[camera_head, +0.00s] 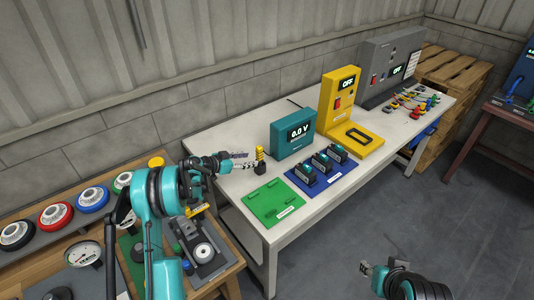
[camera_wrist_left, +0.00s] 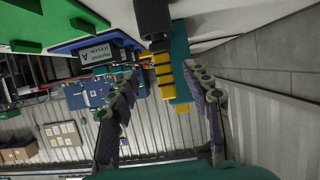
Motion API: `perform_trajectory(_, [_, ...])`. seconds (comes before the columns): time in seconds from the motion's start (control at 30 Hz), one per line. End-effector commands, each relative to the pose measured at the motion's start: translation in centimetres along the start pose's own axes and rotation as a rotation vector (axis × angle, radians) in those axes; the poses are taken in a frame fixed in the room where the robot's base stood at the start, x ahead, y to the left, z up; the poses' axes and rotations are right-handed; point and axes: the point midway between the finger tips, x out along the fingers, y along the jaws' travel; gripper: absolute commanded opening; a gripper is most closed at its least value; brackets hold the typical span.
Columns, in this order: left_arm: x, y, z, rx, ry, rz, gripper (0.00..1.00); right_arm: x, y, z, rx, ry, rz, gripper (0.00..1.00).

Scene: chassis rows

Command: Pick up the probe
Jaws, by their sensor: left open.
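The probe (camera_head: 260,161) has a yellow ribbed grip on a black base and stands upright on the white table, left of the teal meter reading 0.0 V (camera_head: 293,134). In the left wrist view the probe's yellow ribs (camera_wrist_left: 164,76) show between the two fingers, its black end at the top. My left gripper (camera_head: 243,160) is open, with its fingertips pointing right just short of the probe; I see no clear contact. My right gripper (camera_head: 372,268) is low at the bottom right, away from the table, and its opening is unclear.
A green mat (camera_head: 272,203) and a blue mat (camera_head: 306,187) with three black modules lie in front of the meter. A yellow device (camera_head: 340,88) and a grey one (camera_head: 390,64) stand farther right. A wooden bench (camera_head: 90,210) with coloured spools is at left.

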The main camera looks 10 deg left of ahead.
Motion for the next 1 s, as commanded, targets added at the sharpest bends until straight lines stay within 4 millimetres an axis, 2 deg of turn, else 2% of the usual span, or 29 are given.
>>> perform_trajectory(0.33, [3.8, -0.1, 0.2, 0.0, 0.0, 0.002, 0.49, 1.0, 0.0, 0.7, 0.0, 0.0, 0.0, 0.4])
perform_trajectory(0.53, [6.8, -0.3, 0.2, 0.001, -0.001, 0.002, 0.49, 1.9, 0.0, 1.4, 0.0, 0.0, 0.0, 0.4])
perform_trajectory(0.63, [7.5, -0.4, 0.1, 0.0, -0.001, 0.0, 0.49, 1.9, 0.0, 1.4, 0.0, 0.0, 0.0, 0.4])
perform_trajectory(0.8, [7.4, -0.4, 0.0, 0.0, -0.001, 0.0, 0.49, 1.8, 0.0, 1.3, 0.0, 0.0, 0.0, 0.4])
perform_trajectory(0.87, [7.4, -0.3, 0.0, 0.0, -0.001, 0.0, 0.36, 1.8, 0.0, 1.3, 0.0, 0.0, 0.0, 0.4])
perform_trajectory(1.0, [7.4, -0.3, 0.0, 0.0, -0.001, 0.0, 0.0, 1.8, 0.0, 1.3, 0.0, 0.0, 0.0, 0.4])
